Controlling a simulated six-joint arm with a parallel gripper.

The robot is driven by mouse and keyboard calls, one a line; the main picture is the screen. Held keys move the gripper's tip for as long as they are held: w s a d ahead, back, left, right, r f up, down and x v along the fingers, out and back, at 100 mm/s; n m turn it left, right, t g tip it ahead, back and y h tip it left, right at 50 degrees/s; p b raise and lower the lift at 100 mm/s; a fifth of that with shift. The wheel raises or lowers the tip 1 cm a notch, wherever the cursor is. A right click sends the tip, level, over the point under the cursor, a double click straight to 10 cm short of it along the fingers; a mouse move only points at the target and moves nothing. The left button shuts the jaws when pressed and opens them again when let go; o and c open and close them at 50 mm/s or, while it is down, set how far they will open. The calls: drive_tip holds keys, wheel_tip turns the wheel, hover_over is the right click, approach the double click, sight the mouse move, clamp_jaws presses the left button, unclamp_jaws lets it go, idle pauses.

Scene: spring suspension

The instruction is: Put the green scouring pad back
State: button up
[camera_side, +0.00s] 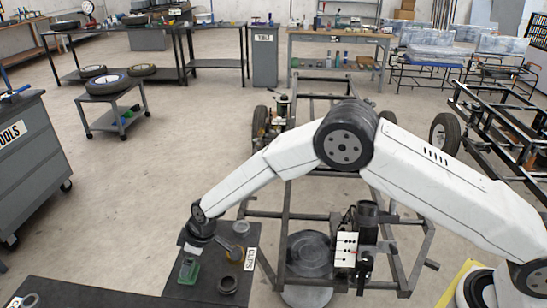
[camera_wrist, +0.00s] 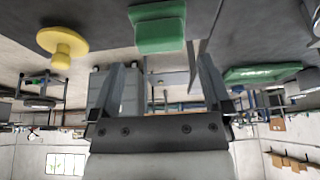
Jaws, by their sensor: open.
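My gripper (camera_side: 193,249) points down over the dark table at the lower left in the side view. In the wrist view, its two fingers stand apart with nothing between them (camera_wrist: 168,63). A second, flatter green thing (camera_wrist: 262,74) lies at the right. I cannot tell for certain which of these is the scouring pad.
A yellow knob-like thing (camera_wrist: 62,42) shows at left in the wrist view. A metal vehicle frame (camera_side: 285,225) stands right of the table.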

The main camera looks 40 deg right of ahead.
drive_tip(key=v, duration=0.7)
drive_tip(key=shift+r, duration=0.15)
drive_tip(key=shift+s+d, duration=0.1)
idle(0.3)
drive_tip(key=shift+d, duration=0.1)
drive_tip(key=s+d+r+m+h, duration=0.1)
drive_tip(key=s+d+r+m, duration=0.2)
drive_tip(key=d, duration=0.5)
drive_tip(key=s+d+r+m+h, duration=0.1)
drive_tip(key=s+d+r, duration=0.35)
drive_tip(key=d, duration=0.35)
drive_tip(key=s+d+m, duration=0.2)
drive_tip(key=s+d, duration=0.3)
drive_tip(key=s, duration=0.3)
drive_tip(key=s+d+m+h, duration=0.1)
drive_tip(key=s+d+m, duration=0.2)
drive_tip(key=s+d, duration=0.3)
drive_tip(key=shift+s+r+g, duration=0.3)
drive_tip(key=shift+s, duration=0.8)
